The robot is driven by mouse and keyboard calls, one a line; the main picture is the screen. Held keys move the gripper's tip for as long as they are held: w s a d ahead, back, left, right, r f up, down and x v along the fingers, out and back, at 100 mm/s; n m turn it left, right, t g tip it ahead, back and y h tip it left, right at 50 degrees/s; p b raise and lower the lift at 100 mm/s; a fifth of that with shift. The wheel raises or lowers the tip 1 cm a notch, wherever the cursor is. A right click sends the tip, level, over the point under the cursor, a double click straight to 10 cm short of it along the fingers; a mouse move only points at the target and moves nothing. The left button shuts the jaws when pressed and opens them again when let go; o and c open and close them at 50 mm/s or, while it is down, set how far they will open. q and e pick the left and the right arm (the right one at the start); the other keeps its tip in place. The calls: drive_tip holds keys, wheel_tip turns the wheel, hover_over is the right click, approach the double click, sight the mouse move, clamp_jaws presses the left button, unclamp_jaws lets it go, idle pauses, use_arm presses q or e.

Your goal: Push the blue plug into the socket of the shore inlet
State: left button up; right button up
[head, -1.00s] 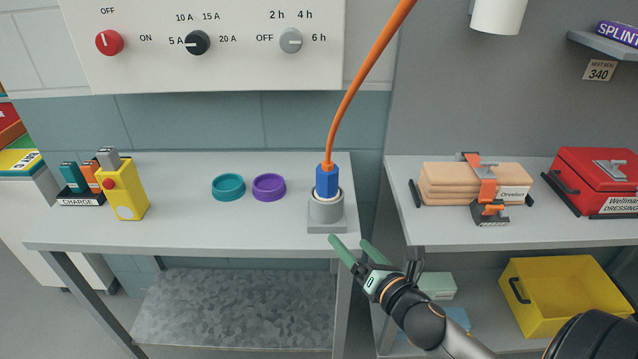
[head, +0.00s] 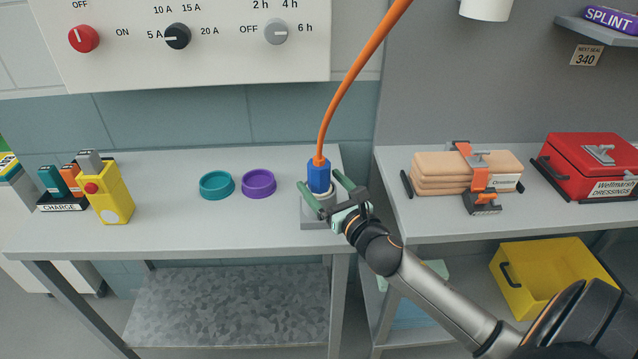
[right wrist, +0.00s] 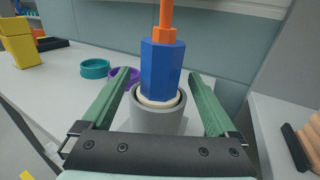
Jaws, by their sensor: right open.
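The blue plug (head: 318,176), with an orange cable rising from its top, stands upright in the mouth of the grey shore inlet (head: 318,222) near the table's right end. In the right wrist view the blue plug (right wrist: 160,70) rises above the grey cylinder of the inlet (right wrist: 158,120), with a pale ring showing between them. How deep it sits cannot be told. My right gripper (head: 325,192) is open, its green fingers on either side of the plug and inlet top. In the right wrist view a gap shows beside each finger. My left gripper is not in view.
Teal (head: 217,185) and purple (head: 259,183) rings lie left of the inlet. A yellow device (head: 110,195) and charger stand further left. A second bench on the right holds strapped tan pads (head: 440,175) and a red case (head: 595,165). The orange cable (head: 350,85) hangs above.

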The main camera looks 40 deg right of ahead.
drive_tip(key=shift+w+d+f, duration=0.1)
drive_tip(key=shift+w+d, duration=0.05)
drive_tip(key=shift+w, duration=1.15)
drive_tip(key=shift+w+d+f, duration=0.1)
drive_tip(key=shift+w, duration=1.2)
drive_tip(key=shift+c, duration=0.2)
drive_tip(key=shift+p, duration=0.3)
clamp_jaws()
